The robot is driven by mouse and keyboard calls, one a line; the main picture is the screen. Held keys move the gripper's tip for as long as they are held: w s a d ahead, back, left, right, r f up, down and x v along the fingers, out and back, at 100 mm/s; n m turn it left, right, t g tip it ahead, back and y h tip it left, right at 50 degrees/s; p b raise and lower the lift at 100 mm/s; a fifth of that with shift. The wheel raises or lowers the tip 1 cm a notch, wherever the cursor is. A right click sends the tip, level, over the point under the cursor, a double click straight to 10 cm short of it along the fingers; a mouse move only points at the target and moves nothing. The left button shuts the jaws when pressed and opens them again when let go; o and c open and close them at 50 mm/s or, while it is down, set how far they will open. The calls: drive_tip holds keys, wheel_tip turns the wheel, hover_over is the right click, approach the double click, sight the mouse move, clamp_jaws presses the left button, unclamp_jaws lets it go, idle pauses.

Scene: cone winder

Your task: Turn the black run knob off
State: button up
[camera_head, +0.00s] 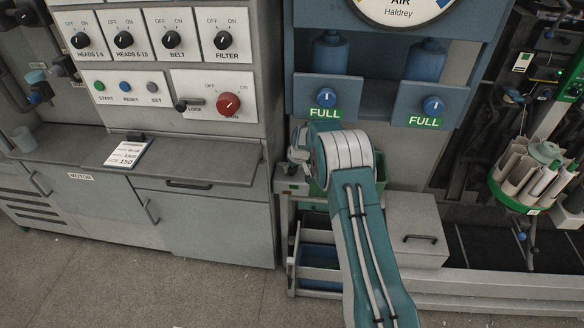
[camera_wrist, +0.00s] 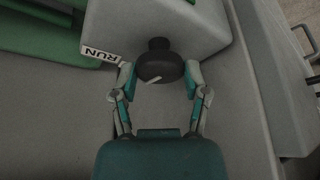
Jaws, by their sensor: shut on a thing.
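The black run knob (camera_wrist: 160,66) shows in the wrist view on the face of a grey box, with a white pointer line on it. A white RUN label (camera_wrist: 101,54) is beside it, upside down in this view. My gripper (camera_wrist: 161,80) has one finger on each side of the knob and is shut on it.
A grey panel (camera_head: 175,70) with several black knobs and a red knob (camera_head: 228,104) stands at the left. Blue dials (camera_head: 327,97) are above my arm. A grey box (camera_head: 415,232) is right of it. A round green-rimmed holder (camera_head: 520,205) with cones stands at the far right.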

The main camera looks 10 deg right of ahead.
drive_tip(key=shift+s+f+n+y, duration=0.15)
drive_tip(key=shift+f+n+y, duration=0.15)
drive_tip(key=shift+n, duration=0.3)
drive_tip(key=shift+g, duration=0.3)
drive_tip(key=o, duration=1.1)
drive_tip(key=shift+o, duration=0.2)
drive_tip(key=shift+r, duration=0.1)
drive_tip(key=shift+r, duration=0.1)
drive_tip(key=shift+d+r, duration=0.1)
drive_tip(key=shift+r, duration=0.15)
drive_tip(key=v, duration=0.6)
drive_tip(key=shift+s+r, duration=0.2)
drive_tip(key=shift+r, duration=0.1)
